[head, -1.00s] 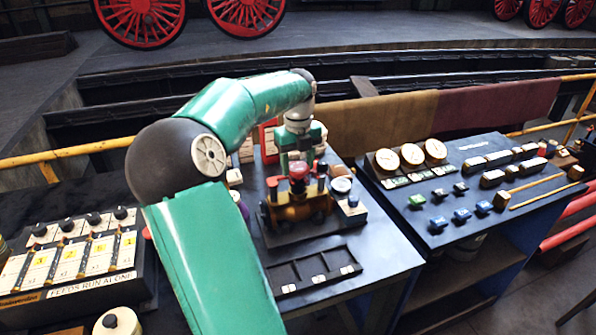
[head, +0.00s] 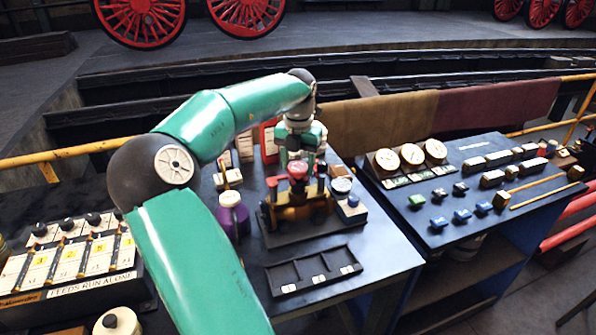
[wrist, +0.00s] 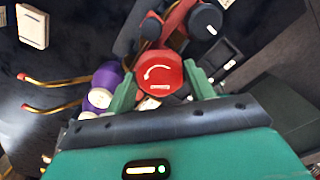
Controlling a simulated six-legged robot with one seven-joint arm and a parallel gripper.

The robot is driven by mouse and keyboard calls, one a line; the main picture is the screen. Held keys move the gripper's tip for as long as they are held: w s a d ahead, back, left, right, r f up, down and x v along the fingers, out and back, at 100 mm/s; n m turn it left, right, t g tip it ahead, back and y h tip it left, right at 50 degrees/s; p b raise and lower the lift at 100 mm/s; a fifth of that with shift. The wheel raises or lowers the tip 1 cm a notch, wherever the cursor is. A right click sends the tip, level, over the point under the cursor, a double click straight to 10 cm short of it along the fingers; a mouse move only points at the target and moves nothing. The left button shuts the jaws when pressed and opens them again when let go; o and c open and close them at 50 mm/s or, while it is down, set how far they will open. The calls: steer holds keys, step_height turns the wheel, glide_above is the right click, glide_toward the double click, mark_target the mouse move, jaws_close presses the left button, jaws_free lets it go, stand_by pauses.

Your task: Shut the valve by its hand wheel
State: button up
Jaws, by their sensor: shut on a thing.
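The red hand wheel (head: 297,170) sits on top of the brass valve assembly (head: 296,212) on the blue bench. In the wrist view the hand wheel (wrist: 158,72) has a curved white arrow on its top. My gripper (head: 302,160) comes down from above and is shut on the wheel. In the wrist view the green fingers of my gripper (wrist: 161,88) stand on either side of its rim. The valve stem under the wheel is hidden, so I cannot tell how far the valve is turned.
A purple bottle with a white cap (head: 231,212) stands left of the valve. A dark compartment tray (head: 312,270) lies in front. A round gauge (head: 341,186) and a blue-topped block (head: 352,206) are close on the right. A second bench with three dials (head: 411,154) stands farther right.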

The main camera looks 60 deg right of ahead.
mark_target(299, 166)
steer(key=shift+m, duration=0.4)
steer(key=o, duration=1.1)
steer(key=shift+c, duration=0.2)
steer(key=shift+c, duration=1.3)
steer(key=shift+r, duration=3)
